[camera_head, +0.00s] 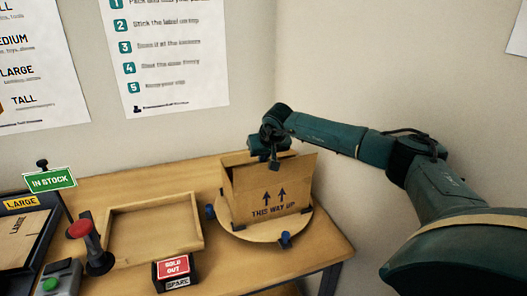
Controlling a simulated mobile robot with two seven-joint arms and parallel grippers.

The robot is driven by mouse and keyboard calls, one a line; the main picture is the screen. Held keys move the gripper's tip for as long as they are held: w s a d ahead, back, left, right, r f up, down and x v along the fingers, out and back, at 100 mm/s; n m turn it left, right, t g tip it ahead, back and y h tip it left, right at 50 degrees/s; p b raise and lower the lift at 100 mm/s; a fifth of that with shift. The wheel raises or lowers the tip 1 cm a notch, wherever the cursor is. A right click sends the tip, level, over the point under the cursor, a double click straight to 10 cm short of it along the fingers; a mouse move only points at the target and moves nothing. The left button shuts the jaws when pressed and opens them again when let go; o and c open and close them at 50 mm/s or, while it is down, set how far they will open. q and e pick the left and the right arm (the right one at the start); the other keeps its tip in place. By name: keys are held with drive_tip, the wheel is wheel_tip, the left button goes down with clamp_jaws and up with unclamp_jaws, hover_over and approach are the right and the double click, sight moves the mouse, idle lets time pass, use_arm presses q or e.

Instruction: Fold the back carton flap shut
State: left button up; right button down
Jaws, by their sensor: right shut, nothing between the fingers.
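The brown cardboard carton (252,196) stands upright on a round wooden turntable (238,231), its "THIS WAY UP" print and two arrows facing me. Its front panel rises high and hides the inside. A strip of cardboard (235,159) shows behind the front panel's top edge; I cannot tell how far the back flap is folded. My right gripper (271,156) is over the back part of the carton's top, shut and empty. Its fingertips are small and dark, and I cannot tell whether they touch the cardboard. My left gripper is not in view.
An empty wooden tray (199,246) lies left of the carton. Blue knobs (285,239) edge the turntable. Walls rise close behind and right.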

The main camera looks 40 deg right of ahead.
use_arm(q)
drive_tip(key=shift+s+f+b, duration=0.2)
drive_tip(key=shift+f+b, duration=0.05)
drive_tip(key=shift+b, duration=0.1)
use_arm(e)
drive_tip(key=shift+s+a+f, duration=0.1)
drive_tip(key=shift+s+f, duration=0.1)
drive_tip(key=shift+f, duration=0.4)
drive_tip(key=shift+s+a+f, duration=0.1)
drive_tip(key=shift+s+f, duration=0.05)
drive_tip(key=shift+f, duration=0.4)
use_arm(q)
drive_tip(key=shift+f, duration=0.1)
use_arm(e)
drive_tip(key=shift+f, duration=0.15)
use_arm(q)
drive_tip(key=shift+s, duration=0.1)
use_arm(e)
drive_tip(key=shift+w+d, duration=0.1)
use_arm(q)
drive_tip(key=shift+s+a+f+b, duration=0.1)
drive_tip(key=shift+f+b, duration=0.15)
drive_tip(key=shift+b, duration=0.15)
use_arm(e)
drive_tip(key=shift+w+d+f, duration=0.1)
drive_tip(key=shift+w+f, duration=0.05)
drive_tip(key=shift+w, duration=0.15)
